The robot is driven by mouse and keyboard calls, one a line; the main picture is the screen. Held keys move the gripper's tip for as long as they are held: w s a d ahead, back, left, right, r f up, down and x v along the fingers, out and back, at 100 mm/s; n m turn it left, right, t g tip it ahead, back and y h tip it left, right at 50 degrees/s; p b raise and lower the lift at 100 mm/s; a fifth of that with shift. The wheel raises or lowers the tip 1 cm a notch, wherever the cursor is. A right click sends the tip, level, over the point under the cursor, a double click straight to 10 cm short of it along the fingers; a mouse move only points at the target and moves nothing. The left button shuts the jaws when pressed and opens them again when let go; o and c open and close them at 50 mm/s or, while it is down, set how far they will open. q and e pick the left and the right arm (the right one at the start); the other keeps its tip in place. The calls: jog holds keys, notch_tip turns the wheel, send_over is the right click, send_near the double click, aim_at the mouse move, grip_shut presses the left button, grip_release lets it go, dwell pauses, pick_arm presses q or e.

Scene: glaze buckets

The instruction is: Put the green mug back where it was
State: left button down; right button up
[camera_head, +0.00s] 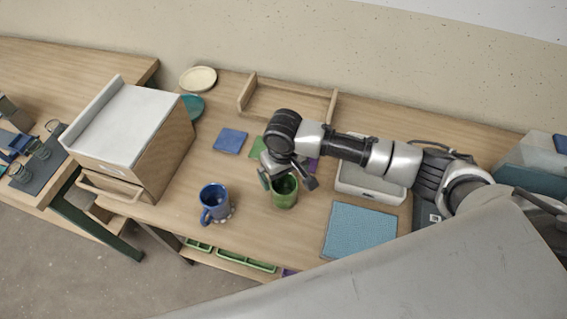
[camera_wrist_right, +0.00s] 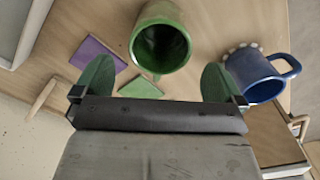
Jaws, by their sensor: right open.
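The green mug (camera_head: 286,194) stands on the table in the middle of the head view, and it shows at the top of the right wrist view (camera_wrist_right: 160,40). My right gripper (camera_head: 288,181) is open at the mug, with a finger on either side. In the right wrist view the mug lies between and just beyond the fingertips; I cannot tell whether they touch it. A green square coaster (camera_wrist_right: 141,88) lies bare behind the mug, partly hidden by my arm in the head view (camera_head: 256,147). My left gripper is not in view.
A blue mug (camera_head: 213,201) stands left of the green mug. A blue coaster (camera_head: 230,141) and a purple coaster (camera_wrist_right: 97,58) flank the green one. A white-topped cabinet (camera_head: 138,138) stands left, a blue mat (camera_head: 360,231) right. A wooden rack (camera_head: 290,99) is at the back.

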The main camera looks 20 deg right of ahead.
notch_tip(320, 180, up, 6)
jog(key=shift+f, duration=0.25)
dwell(0.5)
